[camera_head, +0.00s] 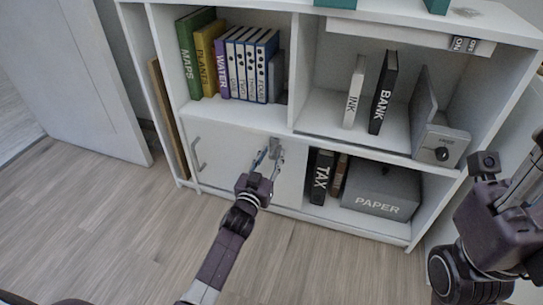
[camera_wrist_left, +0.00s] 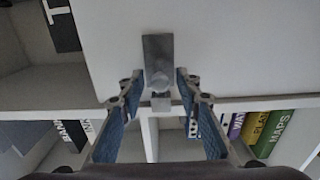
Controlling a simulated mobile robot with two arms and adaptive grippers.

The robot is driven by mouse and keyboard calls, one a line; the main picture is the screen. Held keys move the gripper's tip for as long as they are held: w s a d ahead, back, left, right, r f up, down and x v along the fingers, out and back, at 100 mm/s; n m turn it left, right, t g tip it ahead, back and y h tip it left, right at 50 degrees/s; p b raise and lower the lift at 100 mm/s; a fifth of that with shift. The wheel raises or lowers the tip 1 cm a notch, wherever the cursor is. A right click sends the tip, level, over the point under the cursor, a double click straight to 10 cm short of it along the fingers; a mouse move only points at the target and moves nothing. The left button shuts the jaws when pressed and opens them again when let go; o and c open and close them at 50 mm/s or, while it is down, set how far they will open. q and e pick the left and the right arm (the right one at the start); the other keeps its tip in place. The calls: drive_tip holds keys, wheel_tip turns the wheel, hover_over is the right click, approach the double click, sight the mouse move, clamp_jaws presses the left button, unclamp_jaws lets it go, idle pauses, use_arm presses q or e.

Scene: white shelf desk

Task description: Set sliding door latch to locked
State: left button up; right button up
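The white sliding door (camera_head: 222,152) covers the lower left compartment of the shelf desk. A small grey metal latch (camera_head: 276,146) sits near the door's upper right edge. In the left wrist view the latch (camera_wrist_left: 158,50) is an upright grey plate with a round knob and a small block below it. My left gripper (camera_head: 266,157) is at the latch. In the wrist view the left gripper (camera_wrist_left: 157,82) is open, its blue-padded fingers spread either side of the knob, with visible gaps. Whether the latch is locked is unclear. My right gripper (camera_head: 515,185) is at the right edge, its fingers partly cut off.
A door handle (camera_head: 198,154) is at the door's left. Books (camera_head: 240,62) stand above it. A paper box (camera_head: 381,190) and a TAX book (camera_head: 321,177) are in the open lower right compartment. The floor in front is clear.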

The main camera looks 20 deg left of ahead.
use_arm(q)
drive_tip(key=s, duration=1.2)
drive_tip(key=shift+a, duration=0.2)
